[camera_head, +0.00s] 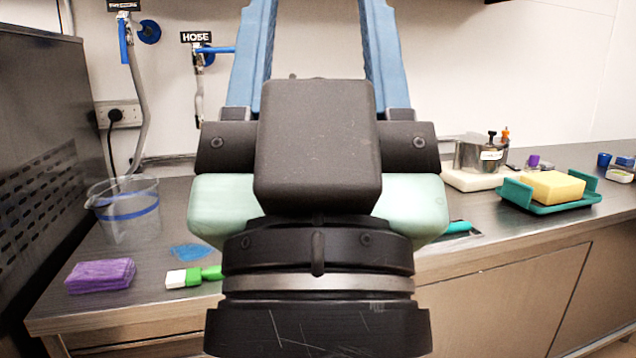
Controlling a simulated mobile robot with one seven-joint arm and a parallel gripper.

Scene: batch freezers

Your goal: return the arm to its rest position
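My gripper (317,30) rises in the middle of the head view, close to the camera, pointing up and away. Its two long blue fingers stand apart, with bare wall showing between them and nothing held in the visible gap. The fingertips are cut off by the top edge. The black and mint-green gripper body (318,150) and my black wrist below it fill the centre and hide the middle of the counter. The rest of my arm is out of view.
A steel counter (500,245) runs behind my gripper. On its left are a clear beaker (128,212), purple sponge (100,276) and green-white brush (190,277). On its right are a steel pot (480,155) and yellow sponge (553,187) on a teal tray (540,208). A dark machine (45,150) stands far left.

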